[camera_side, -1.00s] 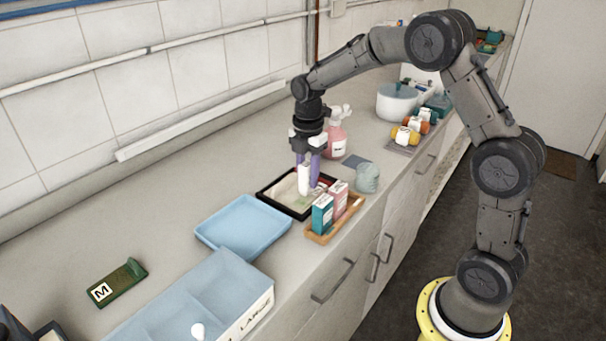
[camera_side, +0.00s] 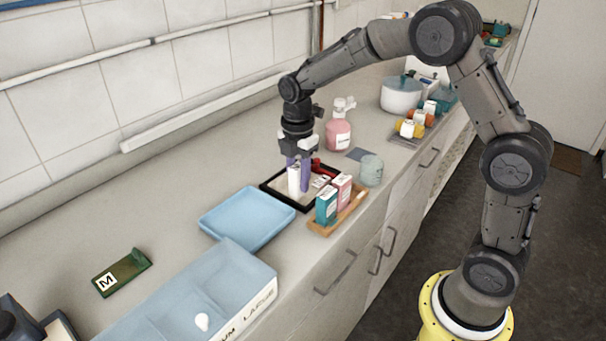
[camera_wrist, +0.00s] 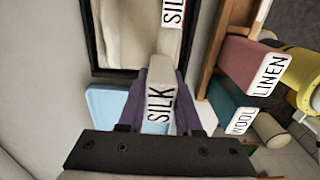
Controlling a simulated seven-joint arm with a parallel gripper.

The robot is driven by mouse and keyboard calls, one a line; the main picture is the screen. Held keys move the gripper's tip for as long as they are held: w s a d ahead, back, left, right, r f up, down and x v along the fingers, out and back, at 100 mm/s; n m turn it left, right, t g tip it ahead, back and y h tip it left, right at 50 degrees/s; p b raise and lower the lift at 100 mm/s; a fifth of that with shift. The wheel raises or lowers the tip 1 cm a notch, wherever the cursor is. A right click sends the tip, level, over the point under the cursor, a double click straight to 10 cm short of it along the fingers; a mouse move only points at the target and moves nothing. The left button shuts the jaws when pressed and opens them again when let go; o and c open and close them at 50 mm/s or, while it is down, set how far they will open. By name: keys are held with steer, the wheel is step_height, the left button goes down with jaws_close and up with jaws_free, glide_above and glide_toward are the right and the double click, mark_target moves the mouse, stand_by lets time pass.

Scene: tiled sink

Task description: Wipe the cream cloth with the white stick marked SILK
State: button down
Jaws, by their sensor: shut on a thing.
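My gripper (camera_side: 299,180) has purple fingers shut on the white stick marked SILK (camera_wrist: 160,100). The stick (camera_side: 294,180) hangs upright below the wrist in the side view. The cream cloth (camera_wrist: 130,35) lies in a black-rimmed tray (camera_wrist: 92,45) and carries a SILK label (camera_wrist: 172,10). In the side view the stick and fingers are over the left part of the cloth and hide some of it. I cannot tell whether the stick's lower end touches the cloth.
A wooden holder (camera_side: 322,230) with a teal WOOL box (camera_side: 326,207) and a pink LINEN box (camera_side: 343,189) stands close to the tray's right. A blue tray (camera_side: 245,220) lies at its left. A pink bottle (camera_side: 338,135) and a pale jar (camera_side: 371,171) stand behind.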

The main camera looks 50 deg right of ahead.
steer(key=shift+a, duration=0.75)
steer(key=shift+d, duration=3.45)
steer(key=shift+r, duration=3)
steer(key=shift+r, duration=0.15)
step_height(320, 180, up, 3)
steer(key=shift+f, duration=0.15)
